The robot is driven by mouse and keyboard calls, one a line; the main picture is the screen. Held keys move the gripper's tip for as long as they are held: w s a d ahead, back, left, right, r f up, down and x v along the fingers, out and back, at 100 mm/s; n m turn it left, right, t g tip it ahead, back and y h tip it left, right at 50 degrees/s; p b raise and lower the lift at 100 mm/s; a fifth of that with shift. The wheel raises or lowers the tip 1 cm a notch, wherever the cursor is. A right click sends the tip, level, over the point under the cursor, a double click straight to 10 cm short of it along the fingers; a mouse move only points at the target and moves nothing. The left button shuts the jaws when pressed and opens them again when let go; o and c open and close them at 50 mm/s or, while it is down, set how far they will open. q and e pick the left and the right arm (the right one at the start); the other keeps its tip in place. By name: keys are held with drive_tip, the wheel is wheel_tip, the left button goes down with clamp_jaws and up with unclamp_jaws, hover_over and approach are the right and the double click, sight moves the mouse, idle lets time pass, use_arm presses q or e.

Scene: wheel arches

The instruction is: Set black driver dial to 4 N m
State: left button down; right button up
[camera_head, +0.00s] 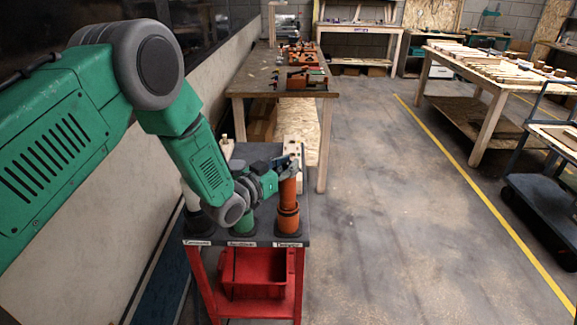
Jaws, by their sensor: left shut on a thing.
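My left gripper (288,171) reaches over a small red-framed stand with a dark top (265,236). It is shut at the upper end of an upright orange cylindrical tool (288,208), which stands in an orange and dark base at the stand's right front. To its left is a green base (243,224), partly under my wrist. Farther left is a black base (200,222) with a pale upright part, partly hidden by my arm. No dial or scale is readable from here. My right gripper is not in view.
Small labels line the stand's front edge, too small to read surely. A red bin (257,275) sits below. A long workbench (262,80) with orange tools stands behind. A wooden table (490,72) and a cart (545,185) are at right. The middle floor is clear.

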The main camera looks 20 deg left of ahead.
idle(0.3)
use_arm(q)
drive_tip(key=c, duration=1.3)
unclamp_jaws()
drive_tip(key=shift+s+a, duration=0.2)
drive_tip(key=shift+s, duration=0.15)
drive_tip(key=v, duration=1.1)
drive_tip(key=shift+s+a, duration=0.1)
drive_tip(key=shift+a, duration=0.05)
